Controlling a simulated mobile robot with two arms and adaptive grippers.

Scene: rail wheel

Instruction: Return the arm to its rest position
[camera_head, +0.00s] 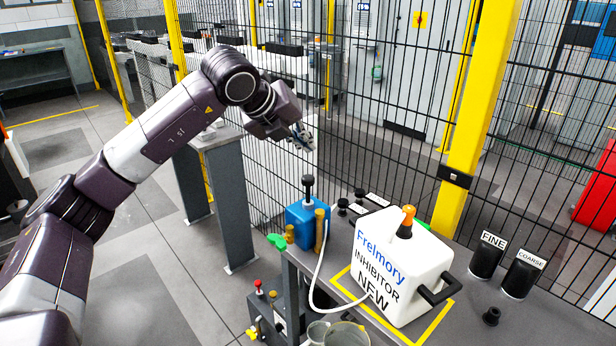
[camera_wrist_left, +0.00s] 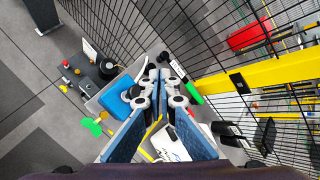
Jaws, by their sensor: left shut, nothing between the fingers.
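My left arm (camera_head: 150,128) comes in from the left and reaches up and forward, off the bench. My left gripper (camera_head: 302,136) is at its end, in front of the mesh fence, above and beyond the blue box. In the left wrist view the fingers of my left gripper (camera_wrist_left: 158,82) are together with nothing between them. The gripper touches nothing that I can see. My right gripper is not in view.
The bench (camera_head: 530,325) holds a white inhibitor container (camera_head: 400,265), a blue box (camera_head: 302,226) with a black knob, and FINE (camera_head: 485,262) and COARSE (camera_head: 520,278) cylinders. A mesh fence with a yellow post (camera_head: 475,130) stands behind.

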